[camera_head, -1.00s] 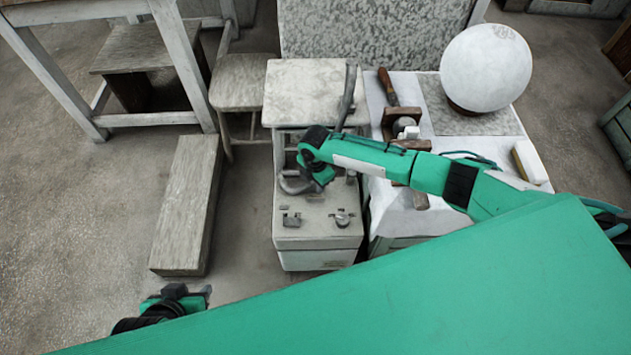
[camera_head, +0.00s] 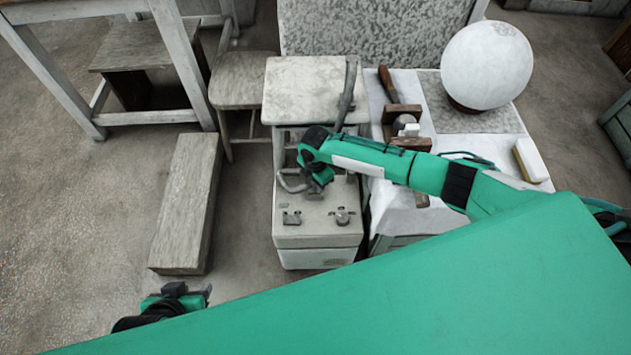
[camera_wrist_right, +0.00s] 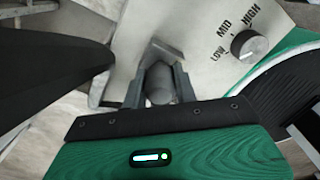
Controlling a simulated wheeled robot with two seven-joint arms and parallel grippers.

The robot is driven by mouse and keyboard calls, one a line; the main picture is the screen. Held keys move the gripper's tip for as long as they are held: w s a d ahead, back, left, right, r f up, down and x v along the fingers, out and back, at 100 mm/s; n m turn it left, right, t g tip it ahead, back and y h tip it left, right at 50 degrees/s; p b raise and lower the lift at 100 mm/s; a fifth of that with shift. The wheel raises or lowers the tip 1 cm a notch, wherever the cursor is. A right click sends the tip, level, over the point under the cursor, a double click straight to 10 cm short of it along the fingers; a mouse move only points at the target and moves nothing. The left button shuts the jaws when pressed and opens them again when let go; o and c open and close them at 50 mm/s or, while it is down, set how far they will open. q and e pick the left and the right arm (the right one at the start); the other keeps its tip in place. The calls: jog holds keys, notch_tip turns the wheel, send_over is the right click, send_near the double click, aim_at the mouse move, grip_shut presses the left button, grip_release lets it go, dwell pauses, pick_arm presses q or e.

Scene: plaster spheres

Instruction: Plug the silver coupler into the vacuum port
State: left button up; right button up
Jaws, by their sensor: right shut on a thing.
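My right gripper (camera_head: 318,186) is over the pale vacuum unit (camera_head: 318,236), close to its top. In the right wrist view, my right gripper (camera_wrist_right: 160,92) is shut on a grey cylindrical piece, the silver coupler (camera_wrist_right: 159,84), which lies between the two fingers. The unit's panel (camera_wrist_right: 208,30) with a LOW, MID, HIGH dial (camera_wrist_right: 249,46) is just beyond. The vacuum port cannot be made out clearly; the coupler and fingers cover that area. My left gripper (camera_head: 192,292) is low at the left, away from the unit; its opening is unclear.
A grey hose (camera_head: 347,95) rises behind my right arm, and a loop (camera_head: 289,182) shows beside the gripper. Small fittings (camera_head: 291,218) sit on the unit's front. A white sphere (camera_head: 487,66) stands on the right table. A long wooden block (camera_head: 187,205) lies on the left floor.

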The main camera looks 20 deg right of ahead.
jog(key=shift+f, duration=0.35)
jog(key=o, duration=1.1)
jog(key=shift+r, duration=0.1)
jog(key=shift+r+p, duration=1.95)
jog(key=shift+p, duration=0.05)
